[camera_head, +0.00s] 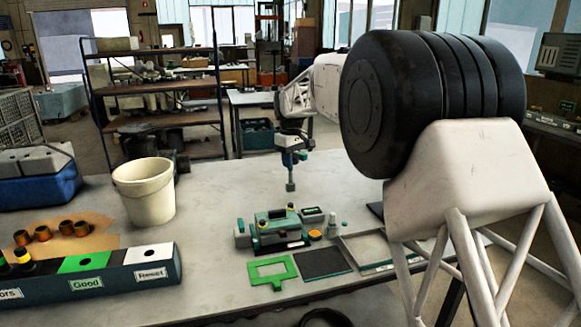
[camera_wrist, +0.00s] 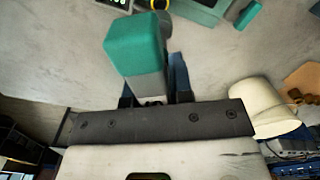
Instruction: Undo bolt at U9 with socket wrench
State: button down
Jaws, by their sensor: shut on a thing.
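My gripper (camera_head: 291,148) is above the middle of the table, shut on the socket wrench (camera_head: 290,172). The wrench hangs upright, its dark socket end pointing down, above the green engine block (camera_head: 272,230) and apart from it. In the wrist view, the wrench's teal body (camera_wrist: 135,52) stands between the two dark fingers (camera_wrist: 153,92). The block has small yellow-and-dark pieces on top, one near its right end (camera_head: 290,207). No U9 label is readable, so I cannot tell which bolt it is.
A cream bucket (camera_head: 146,205) stands left of the block. A dark sorting box (camera_head: 95,275) with Good and Reject labels is at the front left. A green frame (camera_head: 272,286), dark pad (camera_head: 323,263) and shallow tray (camera_head: 350,240) lie around the block.

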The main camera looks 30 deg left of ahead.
jog(key=shift+r, duration=1.55)
jog(key=s+d, duration=0.4)
jog(key=s, duration=0.1)
jog(key=shift+s+d, duration=0.2)
jog(key=shift+d, duration=0.05)
